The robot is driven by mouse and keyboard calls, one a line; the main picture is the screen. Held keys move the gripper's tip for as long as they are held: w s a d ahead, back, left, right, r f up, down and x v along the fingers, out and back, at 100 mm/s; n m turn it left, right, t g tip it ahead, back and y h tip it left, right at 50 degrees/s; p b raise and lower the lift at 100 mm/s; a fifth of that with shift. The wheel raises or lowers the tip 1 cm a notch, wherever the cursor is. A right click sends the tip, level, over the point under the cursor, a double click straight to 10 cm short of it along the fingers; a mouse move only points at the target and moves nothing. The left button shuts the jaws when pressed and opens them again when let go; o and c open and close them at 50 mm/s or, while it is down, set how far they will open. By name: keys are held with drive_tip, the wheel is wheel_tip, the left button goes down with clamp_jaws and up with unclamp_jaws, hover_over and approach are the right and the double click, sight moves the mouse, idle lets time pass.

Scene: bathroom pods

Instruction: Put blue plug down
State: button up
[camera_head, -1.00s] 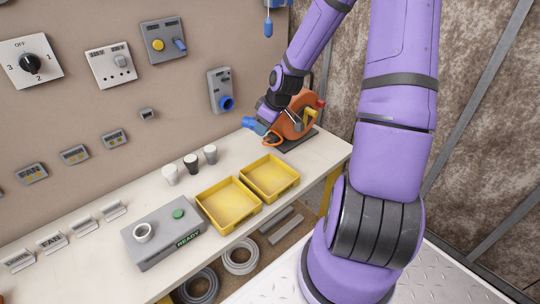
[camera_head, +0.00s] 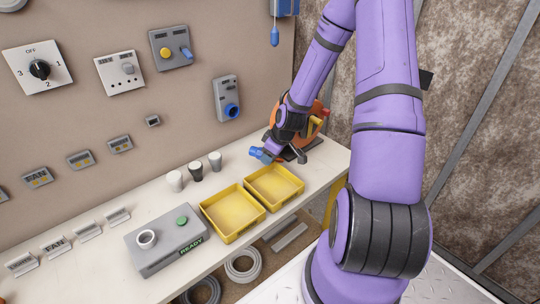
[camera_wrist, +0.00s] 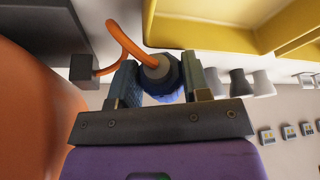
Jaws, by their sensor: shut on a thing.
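The blue plug (camera_head: 262,155) is held in my gripper (camera_head: 271,151), just above the bench behind the right yellow tray. In the wrist view the plug (camera_wrist: 162,78) sits between the two fingers of my gripper (camera_wrist: 160,88), which are shut on it. An orange cable (camera_wrist: 125,40) runs from the plug's back and curves to a dark block on the left. I cannot tell from the head view whether the plug touches the bench.
Two yellow trays (camera_head: 207,209) (camera_head: 300,189) stand empty on the bench (camera_head: 90,285). Several small cups (camera_head: 195,171) stand behind them. The orange reel (camera_head: 318,112) is behind my wrist. A grey box (camera_head: 140,258) marked READY is at left. A blue socket (camera_head: 231,110) is on the wall.

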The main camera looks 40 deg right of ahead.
drive_tip(key=shift+s+f, duration=0.1)
drive_tip(key=shift+f, duration=0.2)
drive_tip(key=shift+s+f, duration=0.25)
drive_tip(key=o, duration=1)
drive_tip(key=shift+s+a, duration=0.1)
drive_tip(key=shift+w+r, duration=0.25)
drive_tip(key=shift+r, duration=0.25)
drive_tip(key=v, duration=1.2)
drive_tip(key=shift+w, duration=0.2)
